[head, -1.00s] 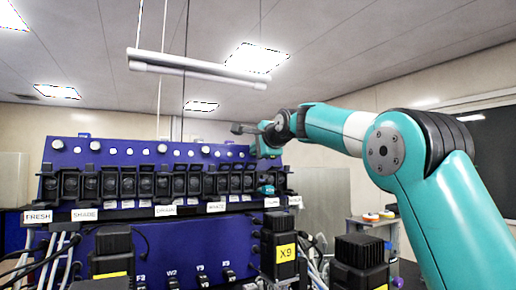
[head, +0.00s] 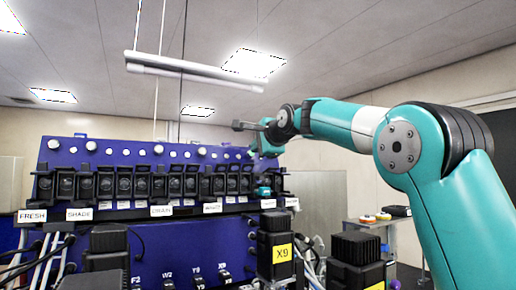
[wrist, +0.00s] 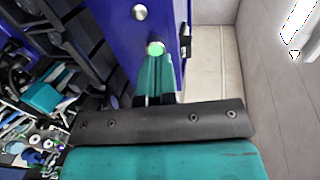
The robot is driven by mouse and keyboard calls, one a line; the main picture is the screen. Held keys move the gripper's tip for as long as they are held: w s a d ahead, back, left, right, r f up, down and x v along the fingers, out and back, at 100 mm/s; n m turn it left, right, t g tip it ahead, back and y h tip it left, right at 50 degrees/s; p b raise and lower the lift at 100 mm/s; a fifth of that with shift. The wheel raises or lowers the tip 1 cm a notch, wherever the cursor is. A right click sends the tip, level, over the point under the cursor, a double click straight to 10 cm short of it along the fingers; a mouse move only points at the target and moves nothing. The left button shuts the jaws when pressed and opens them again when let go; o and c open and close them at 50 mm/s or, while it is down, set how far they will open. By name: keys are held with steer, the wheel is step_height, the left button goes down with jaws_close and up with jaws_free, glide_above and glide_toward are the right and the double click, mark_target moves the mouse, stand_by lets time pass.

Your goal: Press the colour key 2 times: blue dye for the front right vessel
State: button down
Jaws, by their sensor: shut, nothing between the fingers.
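A blue panel (head: 110,160) carries a row of round white keys (head: 158,149) above a row of black units. Label plates below read FRESH (head: 32,216), SHADE (head: 79,214) and DRAIN (head: 161,210); others are too small to read. My gripper (head: 256,153) is at the panel's upper right end, shut and empty. In the wrist view its teal fingers (wrist: 155,70) point at a round key glowing green (wrist: 156,48); I cannot tell whether they touch it. A white key (wrist: 139,12) lies beyond it. I cannot make out which vessel is the front right one.
Black blocks stand in front of the panel, one with a yellow X9 label (head: 282,253). Cables hang at the lower left. A small trolley (head: 372,227) with coloured round items stands at the right. A tube lamp (head: 195,75) hangs above.

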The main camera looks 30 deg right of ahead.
steer(key=b+v, duration=0.1)
steer(key=v, duration=0.5)
steer(key=shift+b, duration=0.4)
stand_by(0.3)
